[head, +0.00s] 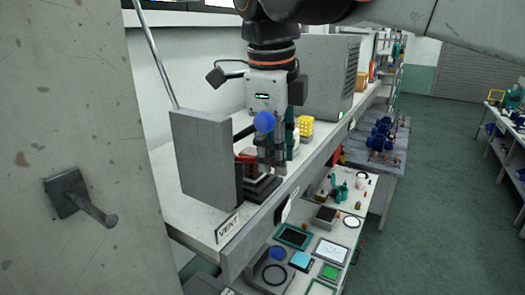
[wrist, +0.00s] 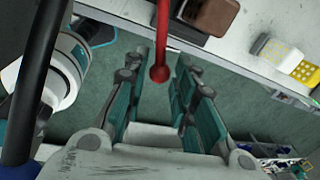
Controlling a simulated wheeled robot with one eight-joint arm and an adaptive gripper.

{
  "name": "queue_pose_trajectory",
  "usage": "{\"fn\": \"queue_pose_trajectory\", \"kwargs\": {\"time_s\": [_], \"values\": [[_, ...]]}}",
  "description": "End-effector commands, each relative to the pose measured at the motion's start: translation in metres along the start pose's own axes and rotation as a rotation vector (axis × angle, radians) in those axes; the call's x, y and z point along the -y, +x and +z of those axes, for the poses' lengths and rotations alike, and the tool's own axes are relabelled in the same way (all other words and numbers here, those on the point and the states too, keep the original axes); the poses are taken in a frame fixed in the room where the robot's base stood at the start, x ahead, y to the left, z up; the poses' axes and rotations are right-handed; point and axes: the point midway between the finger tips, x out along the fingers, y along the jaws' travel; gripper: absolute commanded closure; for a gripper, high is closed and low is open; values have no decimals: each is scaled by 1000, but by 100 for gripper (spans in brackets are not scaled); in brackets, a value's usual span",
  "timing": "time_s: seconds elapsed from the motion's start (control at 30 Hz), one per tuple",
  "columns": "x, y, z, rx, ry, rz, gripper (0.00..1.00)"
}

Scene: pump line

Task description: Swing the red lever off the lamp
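The red lever (wrist: 163,35) comes down from the top edge of the wrist view and ends in a round red knob. The knob lies between the fingers of my gripper (wrist: 158,72), with a visible gap on each side. My gripper is open. In the head view, a short piece of the red lever (head: 245,158) shows just left of my gripper (head: 271,165), which points down over the bench. My fingers hide part of the lever there. I cannot make out a lamp in either view.
A grey upright box (head: 206,155) stands close left of my gripper. A dark stepped block (head: 258,190) sits below it. A yellow block with holes (head: 305,126) and a large grey cabinet (head: 328,75) stand behind. A "VENT" label (head: 229,228) marks the bench edge.

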Motion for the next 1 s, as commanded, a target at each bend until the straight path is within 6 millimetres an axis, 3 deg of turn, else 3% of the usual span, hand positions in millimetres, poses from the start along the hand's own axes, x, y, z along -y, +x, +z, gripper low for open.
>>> {"fn": "queue_pose_trajectory", "kwargs": {"time_s": [0.47, 0.8, 1.0], "values": [[2, -8, 0, 0, 0, 0, 61], [13, -66, 0, 0, 0, 0, 61], [18, -91, 0, 0, 0, 0, 61]]}}
